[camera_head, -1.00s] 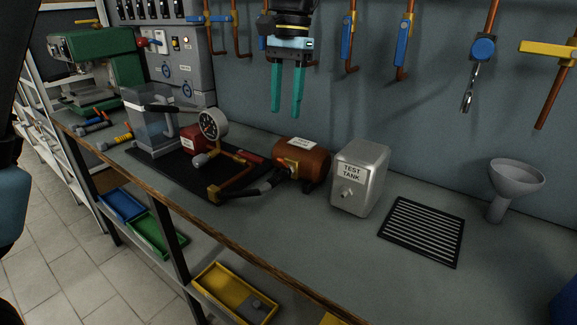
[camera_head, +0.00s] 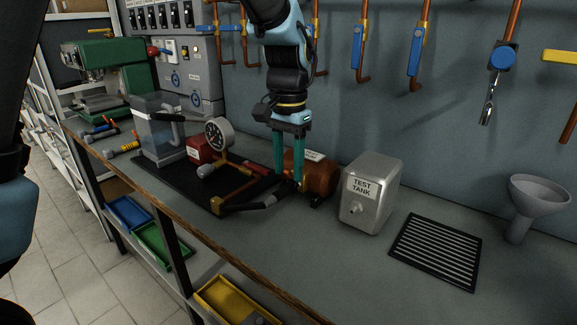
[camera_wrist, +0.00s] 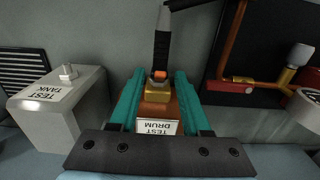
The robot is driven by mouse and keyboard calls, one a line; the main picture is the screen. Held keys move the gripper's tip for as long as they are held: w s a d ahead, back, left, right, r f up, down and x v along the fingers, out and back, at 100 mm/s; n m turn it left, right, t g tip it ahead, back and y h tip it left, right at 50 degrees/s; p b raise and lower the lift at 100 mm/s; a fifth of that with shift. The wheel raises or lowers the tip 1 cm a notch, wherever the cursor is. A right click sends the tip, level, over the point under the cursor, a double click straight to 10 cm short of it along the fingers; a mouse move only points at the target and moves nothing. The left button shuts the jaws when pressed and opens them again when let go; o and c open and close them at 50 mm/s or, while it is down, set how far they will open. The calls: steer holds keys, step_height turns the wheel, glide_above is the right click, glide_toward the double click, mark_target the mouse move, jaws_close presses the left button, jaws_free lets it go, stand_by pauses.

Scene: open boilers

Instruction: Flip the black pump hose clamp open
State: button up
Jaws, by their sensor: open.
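My gripper (camera_head: 288,180) points down with two teal fingers apart, in front of the copper drum labelled "TEST DRUM" (camera_head: 318,178). In the wrist view the fingers (camera_wrist: 156,85) lie on either side of the drum's brass fitting (camera_wrist: 157,92), with nothing gripped. A black hose (camera_wrist: 162,40) meets this fitting at a small orange ring (camera_wrist: 159,75). In the head view the black hose (camera_head: 240,207) runs along the bench toward the drum. I cannot clearly make out the clamp's lever; the fingers cover the hose's drum end in the head view.
The metal test tank (camera_head: 371,195) stands right of the drum. A gauge (camera_head: 216,134) on copper pipes and a red box (camera_head: 199,149) stand to the left, by a clear water container (camera_head: 160,130). A black grate (camera_head: 436,250) lies at right. Pipes hang on the wall behind.

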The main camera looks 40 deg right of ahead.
steer(key=shift+f, duration=0.4)
steer(key=shift+c, duration=0.2)
jaws_close()
steer(key=shift+r, duration=0.1)
